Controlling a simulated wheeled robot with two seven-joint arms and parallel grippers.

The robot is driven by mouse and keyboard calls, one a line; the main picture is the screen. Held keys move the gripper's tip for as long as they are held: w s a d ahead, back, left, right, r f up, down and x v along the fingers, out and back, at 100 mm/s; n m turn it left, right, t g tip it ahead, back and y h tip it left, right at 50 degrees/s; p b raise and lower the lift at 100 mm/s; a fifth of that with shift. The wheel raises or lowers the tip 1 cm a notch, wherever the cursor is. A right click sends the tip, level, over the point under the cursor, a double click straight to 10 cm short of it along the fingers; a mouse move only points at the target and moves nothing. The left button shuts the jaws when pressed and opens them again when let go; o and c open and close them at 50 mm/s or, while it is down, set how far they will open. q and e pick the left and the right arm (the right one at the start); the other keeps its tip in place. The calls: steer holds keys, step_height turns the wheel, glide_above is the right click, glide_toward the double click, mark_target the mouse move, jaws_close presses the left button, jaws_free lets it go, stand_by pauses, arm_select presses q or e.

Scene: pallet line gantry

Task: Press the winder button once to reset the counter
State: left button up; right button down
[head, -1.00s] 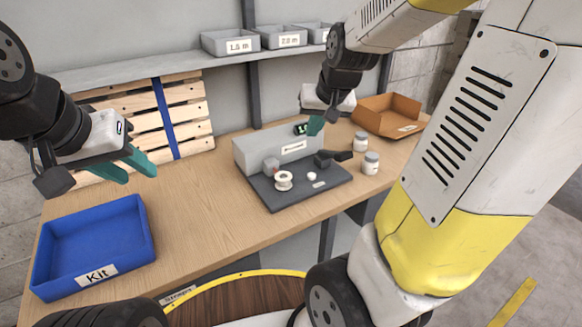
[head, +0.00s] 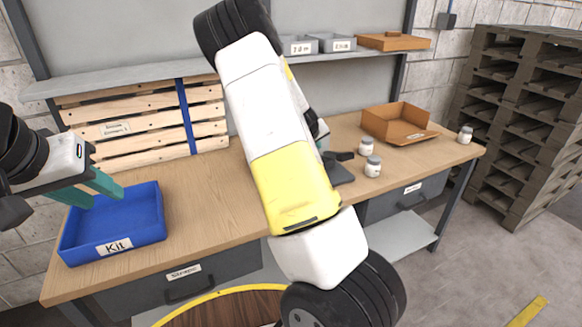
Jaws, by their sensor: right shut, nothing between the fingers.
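The winder is mostly hidden behind my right arm in the head view. Only the right corner of its dark base (head: 340,174) and a small black part above it show. The button and the counter display are hidden. My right gripper (head: 322,144) is mostly covered by my own arm; a bit of its hand and a teal fingertip show beside the winder's right side. It is shut and empty, and I cannot tell whether it touches the winder. My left gripper (head: 92,190) is open and empty, its teal fingers apart over the left part of the blue Kit tray.
The blue Kit tray (head: 160,222) stands at the table's left. White jars (head: 373,166) and an open orange box (head: 390,128) are right of the winder. Grey bins (head: 341,44) sit on the shelf above. Stacked pallets (head: 520,120) stand at the right. The table's left middle is clear.

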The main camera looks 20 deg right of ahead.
steer(key=shift+w, duration=0.15)
steer(key=shift+f, duration=4.45)
steer(key=shift+f, duration=0.1)
steer(key=shift+f, duration=0.3)
steer(key=shift+f, duration=0.55)
steer(key=shift+r, duration=0.95)
